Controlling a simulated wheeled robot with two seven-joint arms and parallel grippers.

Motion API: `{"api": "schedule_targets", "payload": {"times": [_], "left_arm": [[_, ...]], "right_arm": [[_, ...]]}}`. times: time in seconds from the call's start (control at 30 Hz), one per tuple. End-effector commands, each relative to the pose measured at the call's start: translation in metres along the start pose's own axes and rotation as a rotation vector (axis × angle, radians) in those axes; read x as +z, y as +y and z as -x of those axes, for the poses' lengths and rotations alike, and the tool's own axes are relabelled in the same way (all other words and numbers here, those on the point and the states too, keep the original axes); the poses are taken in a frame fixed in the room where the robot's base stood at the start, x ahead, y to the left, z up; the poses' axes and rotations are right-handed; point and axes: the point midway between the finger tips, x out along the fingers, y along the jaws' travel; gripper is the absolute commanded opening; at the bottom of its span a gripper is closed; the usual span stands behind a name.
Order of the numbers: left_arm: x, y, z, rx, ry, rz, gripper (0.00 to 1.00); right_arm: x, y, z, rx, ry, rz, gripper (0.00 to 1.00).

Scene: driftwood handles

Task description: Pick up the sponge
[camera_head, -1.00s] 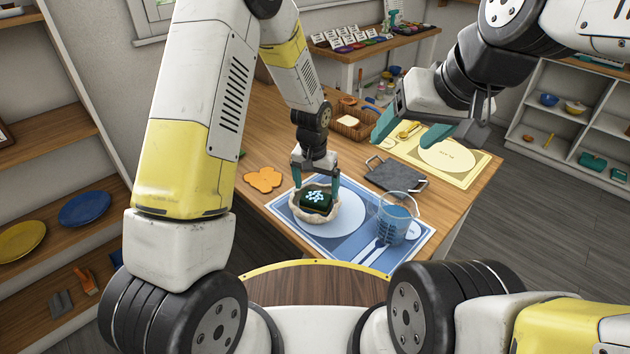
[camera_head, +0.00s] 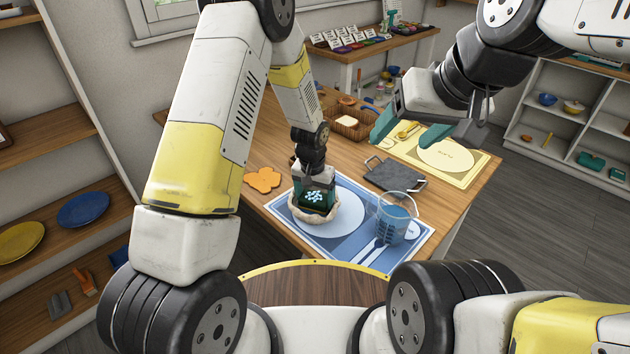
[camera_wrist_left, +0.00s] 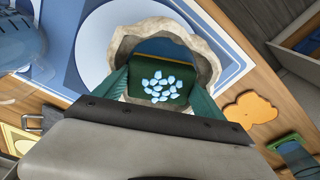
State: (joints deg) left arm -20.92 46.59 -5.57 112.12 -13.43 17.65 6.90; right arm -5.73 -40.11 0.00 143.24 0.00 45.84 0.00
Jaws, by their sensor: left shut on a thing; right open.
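The sponge (camera_head: 315,197) is a dark green block with a pale blue dotted pattern on its face. It also shows in the left wrist view (camera_wrist_left: 150,92). My left gripper (camera_head: 314,190) is shut on the sponge, with one teal finger on each side of it. The sponge is at the mouth of a rough cream bowl (camera_head: 316,216), whose uneven rim (camera_wrist_left: 165,28) surrounds it in the left wrist view. I cannot tell whether the sponge still touches the bowl. My right gripper (camera_head: 425,130) is open and empty, above the back right of the table.
An orange flat piece (camera_head: 263,180) lies to the left. A dark tray (camera_head: 394,174) and yellow placemat (camera_head: 470,160) lie behind.

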Motion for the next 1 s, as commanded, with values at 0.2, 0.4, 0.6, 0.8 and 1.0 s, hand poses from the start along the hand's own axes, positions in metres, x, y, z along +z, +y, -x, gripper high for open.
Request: {"api": "schedule_targets", "payload": {"times": [0.2, 0.4, 0.6, 0.8, 1.0], "left_arm": [[-0.001, 0.000, 0.002, 0.000, 0.001, 0.000, 0.41], [-0.003, 0.000, 0.018, 0.000, 0.003, 0.000, 0.41], [0.013, 0.007, 0.039, 0.000, -0.003, -0.004, 0.41], [0.055, 0.023, 0.049, 0.000, -0.001, -0.004, 0.41], [0.099, 0.038, 0.058, 0.000, -0.002, -0.004, 0.41]], "right_arm": [[0.000, 0.000, 0.000, 0.000, 0.000, 0.000, 0.69], [0.000, 0.000, 0.000, 0.000, 0.000, 0.000, 0.69], [0.000, 0.000, 0.000, 0.000, 0.000, 0.000, 0.69], [0.000, 0.000, 0.000, 0.000, 0.000, 0.000, 0.69], [0.000, 0.000, 0.000, 0.000, 0.000, 0.000, 0.69]]}}
